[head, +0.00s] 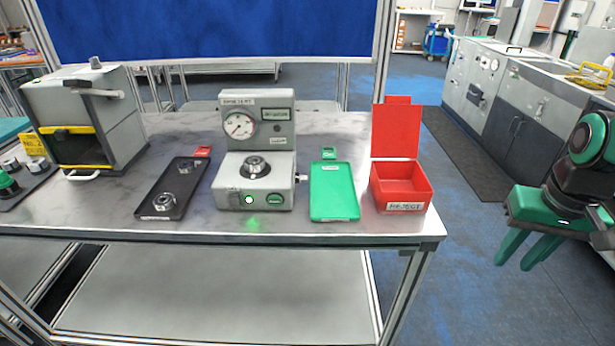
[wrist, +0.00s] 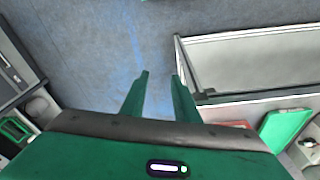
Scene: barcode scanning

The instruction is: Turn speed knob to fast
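My gripper (head: 511,265) is at the right of the head view, out beyond the table's right end and over the floor. In the wrist view its two green fingers (wrist: 160,76) stand apart with nothing between them. I cannot make out a part marked as a speed knob. A grey gauge station (head: 257,145) stands mid-table with a round dial (head: 239,125), small labels too blurred to read, and a metal ring-shaped part (head: 255,165) on its base. A green button (head: 274,199) and a lit white spot are on its front. My gripper is far from it.
The metal table (head: 115,214) also holds a grey machine (head: 88,120), a black tray (head: 172,188) with metal parts, a green tray (head: 334,191) and an open red REJECT box (head: 402,187). Grey cabinets (head: 515,90) stand behind my arm.

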